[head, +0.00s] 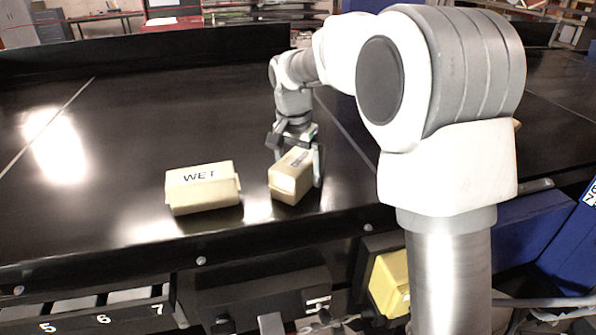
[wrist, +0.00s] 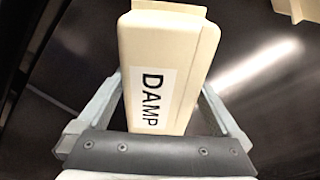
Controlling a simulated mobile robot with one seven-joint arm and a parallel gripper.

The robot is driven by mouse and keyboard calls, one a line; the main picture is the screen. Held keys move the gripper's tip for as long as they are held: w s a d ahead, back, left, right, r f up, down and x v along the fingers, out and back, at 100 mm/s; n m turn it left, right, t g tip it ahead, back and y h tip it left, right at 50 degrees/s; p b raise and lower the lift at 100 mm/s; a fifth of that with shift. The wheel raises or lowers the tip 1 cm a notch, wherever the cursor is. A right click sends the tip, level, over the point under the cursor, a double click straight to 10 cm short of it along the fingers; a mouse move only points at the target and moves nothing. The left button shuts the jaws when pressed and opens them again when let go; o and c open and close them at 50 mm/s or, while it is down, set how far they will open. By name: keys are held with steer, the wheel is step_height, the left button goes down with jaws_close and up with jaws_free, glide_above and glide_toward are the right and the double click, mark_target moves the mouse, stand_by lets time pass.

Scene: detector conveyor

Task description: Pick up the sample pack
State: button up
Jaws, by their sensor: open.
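A cream sample pack (head: 289,182) stands on the black belt, with my gripper (head: 296,165) over it. In the wrist view the pack (wrist: 183,50) carries a white label reading DAMP and lies between my two fingers (wrist: 163,95). One finger is on each side of it, and small gaps show between them. My gripper is open. A second cream pack (head: 203,189), marked WET, sits on the belt to the left in the head view. Part of a cream pack (wrist: 294,9) shows at the top right of the wrist view.
The black belt (head: 120,120) is wide and clear to the left and behind the packs. A dark raised wall (head: 150,50) runs along its far side. Below the front edge are numbered slots (head: 103,319) and a yellow box (head: 390,283).

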jaws_close()
steer(key=shift+r, duration=0.1)
steer(key=shift+r, duration=0.1)
stand_by(0.3)
